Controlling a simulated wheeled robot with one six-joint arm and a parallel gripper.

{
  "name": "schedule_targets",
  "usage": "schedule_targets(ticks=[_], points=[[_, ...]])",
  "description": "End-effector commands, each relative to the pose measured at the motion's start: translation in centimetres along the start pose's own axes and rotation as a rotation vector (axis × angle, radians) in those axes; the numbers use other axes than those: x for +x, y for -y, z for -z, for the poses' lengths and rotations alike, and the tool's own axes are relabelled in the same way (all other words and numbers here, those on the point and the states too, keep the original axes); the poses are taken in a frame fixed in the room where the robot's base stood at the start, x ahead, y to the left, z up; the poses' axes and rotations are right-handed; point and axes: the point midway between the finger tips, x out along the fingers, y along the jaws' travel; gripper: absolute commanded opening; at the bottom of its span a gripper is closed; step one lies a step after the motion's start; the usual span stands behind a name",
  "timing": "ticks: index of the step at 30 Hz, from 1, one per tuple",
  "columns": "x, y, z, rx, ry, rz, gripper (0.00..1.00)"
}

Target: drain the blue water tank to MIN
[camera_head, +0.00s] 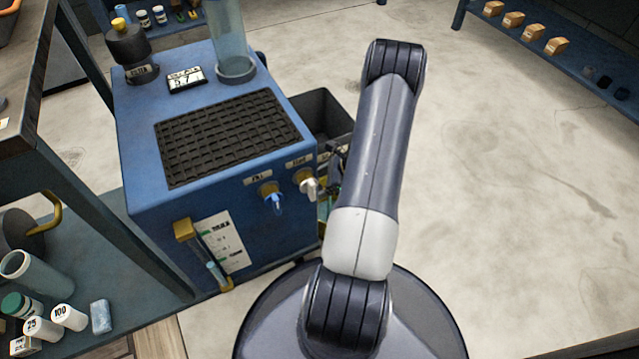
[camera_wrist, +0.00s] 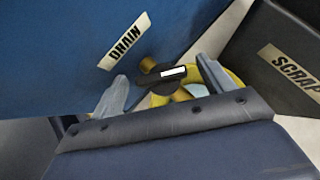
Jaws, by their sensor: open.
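The blue water tank (camera_head: 225,215) stands left of my arm in the head view. A sight tube (camera_head: 208,262) with brass ends is on its front, beside a white scale card (camera_head: 222,242); the water level and the MIN mark are too small to read. In the wrist view, a DRAIN label (camera_wrist: 125,42) is on the blue wall, beside a drain valve with a black handle (camera_wrist: 160,78) on a brass fitting. My gripper (camera_wrist: 162,69) is open, its fingers on either side of the handle. Contact cannot be told. In the head view my arm mostly hides the gripper.
Blue (camera_head: 273,200) and white (camera_head: 308,185) taps stick out of the tank front. A shelf with bottles (camera_head: 110,345) is at left. Floor at right is clear.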

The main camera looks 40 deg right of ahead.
Motion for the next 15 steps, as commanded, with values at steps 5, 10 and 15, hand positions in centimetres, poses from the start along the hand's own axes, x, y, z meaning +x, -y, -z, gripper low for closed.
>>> schedule_targets(ticks=[5,10,15], points=[[-0.03,0.01,-0.02,0.000,0.000,0.000,0.73],[-0.04,0.01,-0.02,0.000,0.000,0.000,0.59],[-0.04,0.00,-0.02,0.000,0.000,0.000,0.45]])
